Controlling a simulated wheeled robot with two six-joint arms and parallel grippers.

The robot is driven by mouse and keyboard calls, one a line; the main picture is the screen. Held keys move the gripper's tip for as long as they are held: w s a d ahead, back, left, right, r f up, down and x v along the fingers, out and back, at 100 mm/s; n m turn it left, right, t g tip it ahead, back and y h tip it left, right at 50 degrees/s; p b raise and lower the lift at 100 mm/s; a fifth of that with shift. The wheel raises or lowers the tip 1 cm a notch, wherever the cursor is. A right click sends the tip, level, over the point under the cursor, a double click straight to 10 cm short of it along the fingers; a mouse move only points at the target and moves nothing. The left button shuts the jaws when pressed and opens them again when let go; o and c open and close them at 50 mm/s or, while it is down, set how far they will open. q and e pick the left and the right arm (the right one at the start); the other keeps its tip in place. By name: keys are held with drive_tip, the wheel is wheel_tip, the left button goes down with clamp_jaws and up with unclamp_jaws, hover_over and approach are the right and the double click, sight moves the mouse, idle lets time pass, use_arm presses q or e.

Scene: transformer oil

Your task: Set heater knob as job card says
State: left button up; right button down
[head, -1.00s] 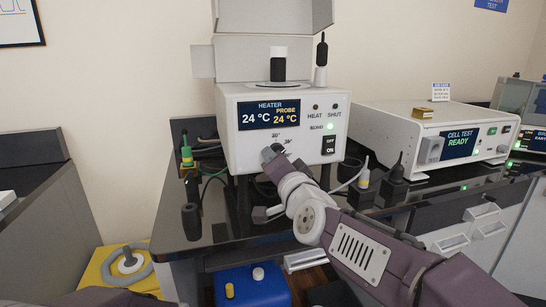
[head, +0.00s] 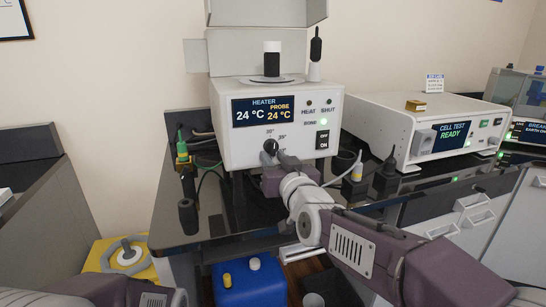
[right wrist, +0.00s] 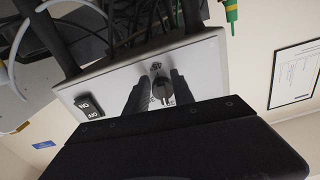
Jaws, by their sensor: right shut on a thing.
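The white heater (head: 230,150) stands on the dark bench. Its display (head: 264,111) reads 24 °C and PROBE 24 °C. The dark round heater knob (head: 271,147) is low on its front panel, with small temperature marks around it. My right gripper (head: 280,155) is shut on the knob. In the right wrist view the two dark fingers lie on either side of the knob (right wrist: 164,91). The knob's exact pointing is hard to tell. A small white card (head: 434,83) stands on the cell test unit; its text is too small to read. My left gripper is out of view.
The black OFF/ON switch (head: 322,140) is right of the knob, and a green lamp is lit above it. The cell test unit (head: 410,125) shows READY at right.

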drive_tip(key=shift+d+r+n, duration=0.15)
drive_tip(key=shift+r+n, duration=0.3)
drive_tip(key=shift+n, duration=0.15)
drive_tip(key=c, duration=1.4)
unclamp_jaws()
drive_tip(key=shift+c, duration=0.2)
drive_tip(key=o, duration=0.4)
drive_tip(key=shift+w+f, duration=0.1)
drive_tip(key=shift+f, duration=0.15)
drive_tip(key=p+v, duration=0.1)
drive_tip(key=v, duration=0.8)
